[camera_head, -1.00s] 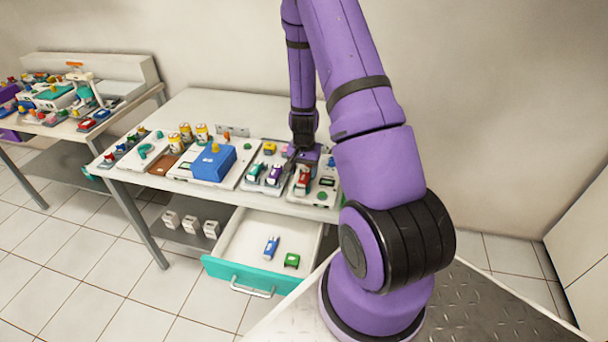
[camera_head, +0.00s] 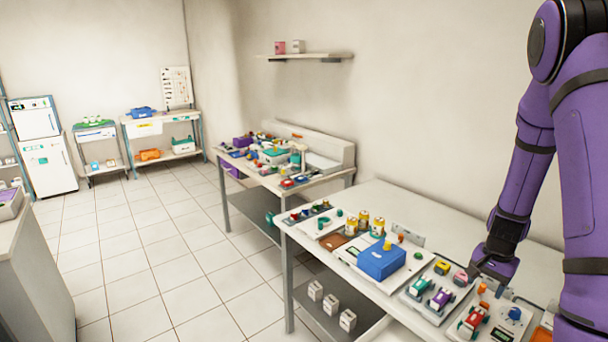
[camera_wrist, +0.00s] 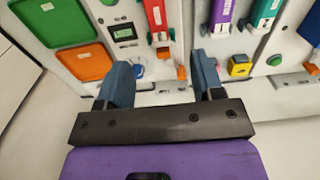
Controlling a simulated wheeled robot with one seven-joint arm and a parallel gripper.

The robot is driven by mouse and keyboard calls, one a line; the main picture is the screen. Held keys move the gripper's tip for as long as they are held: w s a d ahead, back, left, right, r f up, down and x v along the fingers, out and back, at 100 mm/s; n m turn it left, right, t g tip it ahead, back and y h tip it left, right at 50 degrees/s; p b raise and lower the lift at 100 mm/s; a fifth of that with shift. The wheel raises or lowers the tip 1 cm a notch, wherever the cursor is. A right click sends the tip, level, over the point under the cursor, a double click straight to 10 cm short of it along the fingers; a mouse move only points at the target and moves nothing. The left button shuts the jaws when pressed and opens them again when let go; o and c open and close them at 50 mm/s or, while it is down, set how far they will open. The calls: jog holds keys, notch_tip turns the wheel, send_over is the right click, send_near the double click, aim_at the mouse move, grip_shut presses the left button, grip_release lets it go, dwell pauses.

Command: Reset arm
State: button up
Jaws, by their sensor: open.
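My gripper (camera_wrist: 160,85) shows in the wrist view with its two blue-grey fingers spread apart and nothing between them. In the head view my gripper (camera_head: 480,270) is at the right, over the back part of the near table (camera_head: 450,215). Below it are small toy-like devices, among them a red and white one (camera_head: 473,322), a purple one (camera_head: 441,298) and a teal one (camera_head: 420,286). The wrist view also shows a red device (camera_wrist: 157,18) and a purple one (camera_wrist: 220,17) beyond the fingers.
A blue box (camera_head: 382,260) stands on the near table. A second cluttered table (camera_head: 270,180) stands farther left. A wall shelf (camera_head: 305,57) hangs above. The tiled floor (camera_head: 150,260) is clear between the tables and a grey counter (camera_head: 30,260) at the left.

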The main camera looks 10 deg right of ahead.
jog(key=s+a+r+n+t, duration=0.1)
jog(key=s+a+r+n, duration=0.15)
jog(key=a+r, duration=0.65)
jog(key=s+a+r+n+t, duration=0.1)
jog(key=a+r+n+t, duration=0.3)
jog(key=r, duration=0.9)
jog(key=s+a+r+n, duration=0.2)
jog(key=s+a+r, duration=0.3)
jog(key=s, duration=0.3)
jog(key=s+a+r+n, duration=0.3)
jog(key=s+a+r, duration=0.2)
jog(key=s, duration=0.3)
jog(key=shift+v, duration=0.9)
